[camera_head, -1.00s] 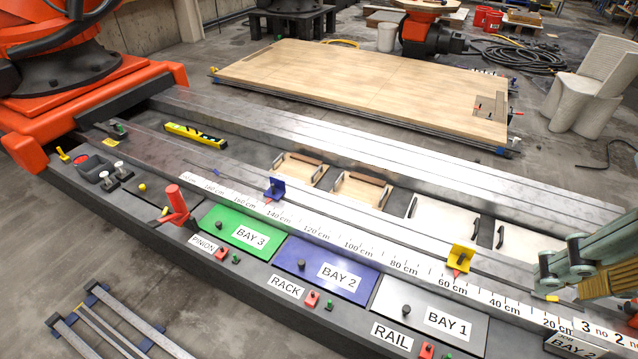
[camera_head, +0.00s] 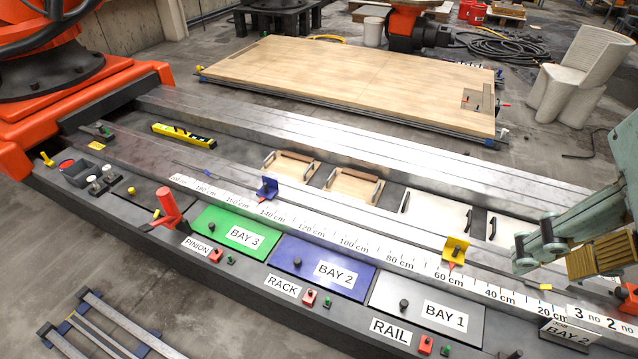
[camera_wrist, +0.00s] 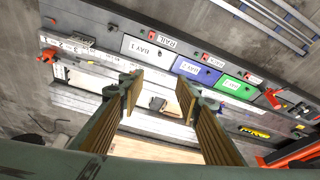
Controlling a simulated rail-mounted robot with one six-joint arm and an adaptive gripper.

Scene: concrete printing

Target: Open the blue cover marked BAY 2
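The blue cover marked BAY 2 (camera_head: 309,268) lies shut and flat in the front of the rail bed, between the green BAY 3 cover (camera_head: 238,232) and the grey BAY 1 cover (camera_head: 427,307). A dark knob (camera_head: 297,261) stands on its left part. It also shows in the wrist view (camera_wrist: 196,70), upside down. My gripper (camera_head: 522,249) is at the right of the head view, well to the right of the blue cover and above the bed. In the wrist view its two fingers (camera_wrist: 160,84) are spread apart with nothing between them.
Red and green buttons (camera_head: 309,298) sit in front of the covers near the RACK label (camera_head: 283,285). A yellow stop (camera_head: 455,250) and a blue stop (camera_head: 267,187) stand along the centimetre scale. A red lever (camera_head: 168,207) rises left of BAY 3.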

